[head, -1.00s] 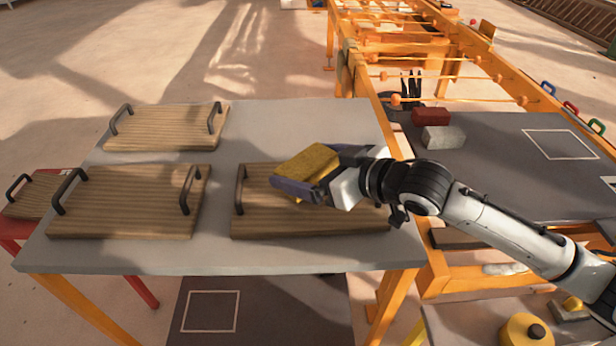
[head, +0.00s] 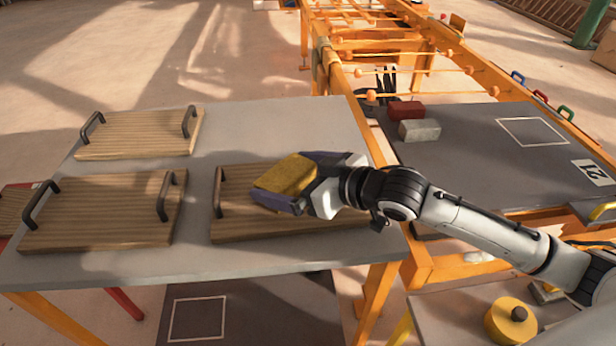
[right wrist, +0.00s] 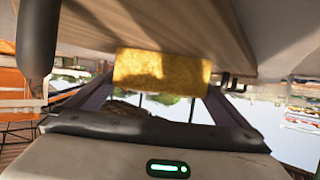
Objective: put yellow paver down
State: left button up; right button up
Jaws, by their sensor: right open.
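The yellow paver (head: 285,176) is at the wooden board with dark handles (head: 300,228) at the right of the grey table. It also shows in the right wrist view (right wrist: 162,70), between my fingers and up against the wooden surface. My right gripper (head: 290,185) is open around the paver, with one purple finger showing in front of it. The fingers also show in the right wrist view (right wrist: 160,105). The gripper and paver hide part of the board and any far handle. My left gripper is not in view.
Two more handled boards, at the left (head: 105,215) and back left (head: 140,135), lie empty on the grey table (head: 265,125). A red block (head: 406,110) and a pale grey block (head: 419,130) lie on a dark surface at right. An orange rail frame stands behind.

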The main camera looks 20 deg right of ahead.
jog(key=v, duration=0.9)
jog(key=shift+s+d, duration=0.2)
jog(key=shift+s, duration=0.1)
jog(key=shift+v, duration=0.85)
jog(key=shift+r, duration=0.15)
